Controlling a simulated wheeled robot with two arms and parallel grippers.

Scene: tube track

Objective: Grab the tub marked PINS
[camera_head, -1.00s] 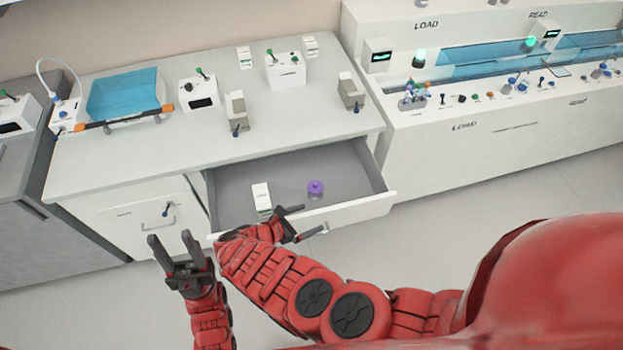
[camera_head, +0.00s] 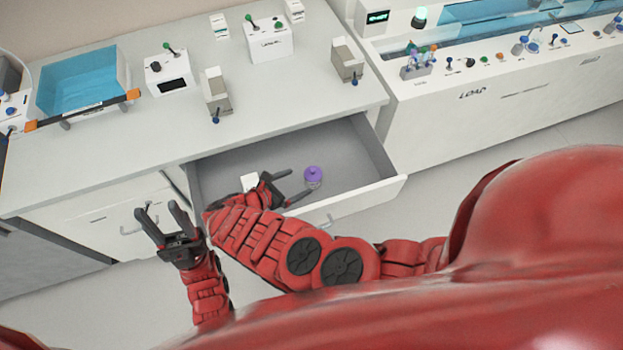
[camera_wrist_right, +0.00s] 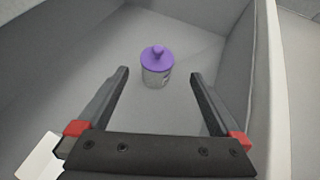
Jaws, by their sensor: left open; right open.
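A small tub with a purple knobbed lid (camera_head: 313,176) stands upright in the open drawer (camera_head: 352,150). It also shows in the right wrist view (camera_wrist_right: 156,68), with dark marks on its side too small to read. My right gripper (camera_head: 298,184) is open over the drawer, just left of the tub. In the right wrist view its fingers (camera_wrist_right: 160,85) point toward the tub, which lies beyond the tips and between their lines, not touched. My left gripper (camera_head: 158,218) is open and empty in front of the cabinet, left of the drawer.
A white box (camera_head: 249,181) stands in the drawer, partly hidden behind my right gripper. The drawer's front wall (camera_head: 365,198) and side walls enclose the tub. The counter (camera_head: 130,130) above holds several devices and a blue tray (camera_head: 80,82). Drawer floor around the tub is clear.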

